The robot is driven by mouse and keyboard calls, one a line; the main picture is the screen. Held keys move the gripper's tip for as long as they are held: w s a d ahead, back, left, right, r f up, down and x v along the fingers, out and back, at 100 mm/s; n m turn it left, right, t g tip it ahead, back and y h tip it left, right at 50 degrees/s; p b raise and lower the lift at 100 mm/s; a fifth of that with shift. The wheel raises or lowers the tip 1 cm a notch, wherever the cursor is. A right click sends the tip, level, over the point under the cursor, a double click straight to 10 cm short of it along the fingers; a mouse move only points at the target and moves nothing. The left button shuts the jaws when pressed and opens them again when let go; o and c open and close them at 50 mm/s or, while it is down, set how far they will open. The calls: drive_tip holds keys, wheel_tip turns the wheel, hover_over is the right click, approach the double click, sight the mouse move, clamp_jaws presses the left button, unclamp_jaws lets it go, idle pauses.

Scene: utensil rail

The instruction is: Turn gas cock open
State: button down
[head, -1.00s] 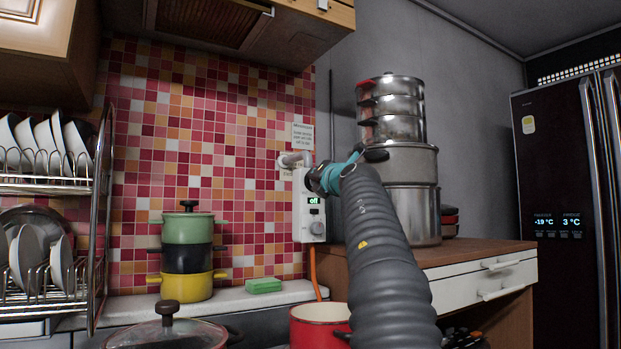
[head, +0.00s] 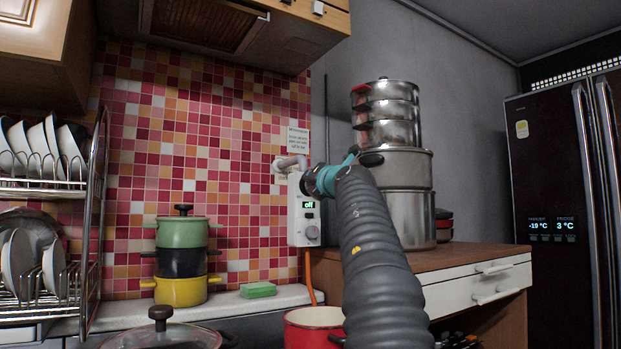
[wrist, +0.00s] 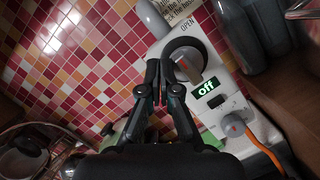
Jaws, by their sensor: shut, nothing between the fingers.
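The gas unit (head: 304,222) is a white box on the tiled wall with a green-lit display reading "off". In the wrist view the same box (wrist: 238,112) shows a grey cock handle (wrist: 188,64) with a dark ring around it, near the word "OPEN". My gripper (wrist: 159,64) is shut and empty. Its fingertips lie just left of the cock handle in the wrist view; whether they touch it I cannot tell.
A grey pipe (head: 290,162) enters above the box and an orange hose (head: 309,276) hangs below. Stacked steel pots (head: 405,200) stand close to the right. Coloured pots (head: 181,255) and a dish rack (head: 92,220) are left. A red pot (head: 312,318) is below.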

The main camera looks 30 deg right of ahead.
drive_tip(key=s+a+b, duration=0.1)
drive_tip(key=s+a, duration=0.5)
drive_tip(key=s, duration=0.3)
drive_tip(key=shift+s+a+b, duration=0.25)
drive_tip(key=shift+s+b, duration=0.1)
